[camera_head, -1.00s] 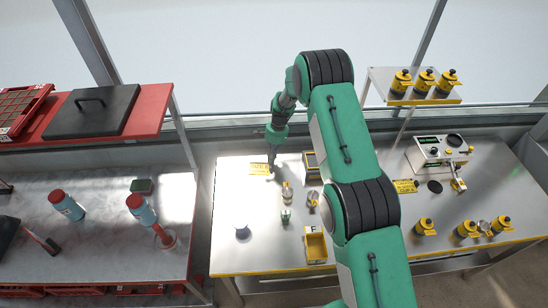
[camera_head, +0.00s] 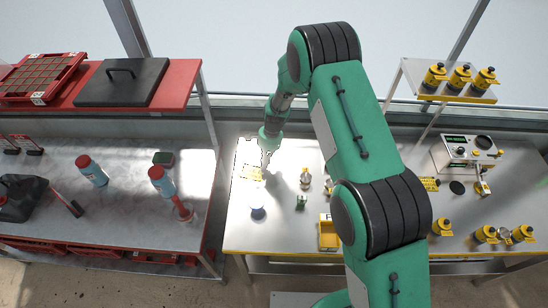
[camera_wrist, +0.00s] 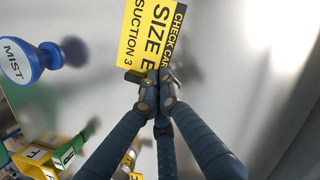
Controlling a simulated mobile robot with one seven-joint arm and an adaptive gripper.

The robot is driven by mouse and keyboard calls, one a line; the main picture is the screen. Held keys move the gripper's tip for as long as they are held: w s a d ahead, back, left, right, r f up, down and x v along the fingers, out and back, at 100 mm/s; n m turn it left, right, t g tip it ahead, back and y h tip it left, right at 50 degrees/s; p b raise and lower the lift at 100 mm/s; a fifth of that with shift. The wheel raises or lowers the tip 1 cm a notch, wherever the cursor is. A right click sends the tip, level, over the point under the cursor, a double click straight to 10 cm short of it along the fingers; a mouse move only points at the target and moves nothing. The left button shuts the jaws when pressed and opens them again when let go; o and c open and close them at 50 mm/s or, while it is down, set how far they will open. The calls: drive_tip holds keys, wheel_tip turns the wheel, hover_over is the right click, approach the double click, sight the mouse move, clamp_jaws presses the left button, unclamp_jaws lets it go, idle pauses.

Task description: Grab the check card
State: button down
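The check card is a yellow card with black print reading "SIZE E" and "SUCTION 3" (camera_wrist: 145,35), with a black "CHECK CARD" strip along one edge. The fingertips cover the card's bottom corner. I cannot tell whether the card touches the tabletop.
A blue-knobbed item marked MIST (camera_wrist: 20,60) stands close by; it also shows in the head view (camera_head: 257,212). A small green item (camera_head: 301,202), a brass-coloured item (camera_head: 305,178) and a yellow bin (camera_head: 328,235) stand to the right.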

sight(248, 181)
drive_tip(key=s+a, duration=0.6)
drive_tip(key=shift+s+a, duration=0.15)
drive_tip(key=shift+r, duration=0.1)
drive_tip(key=p+v, duration=0.5)
drive_tip(key=v, duration=0.4)
drive_tip(key=shift+r, duration=0.4)
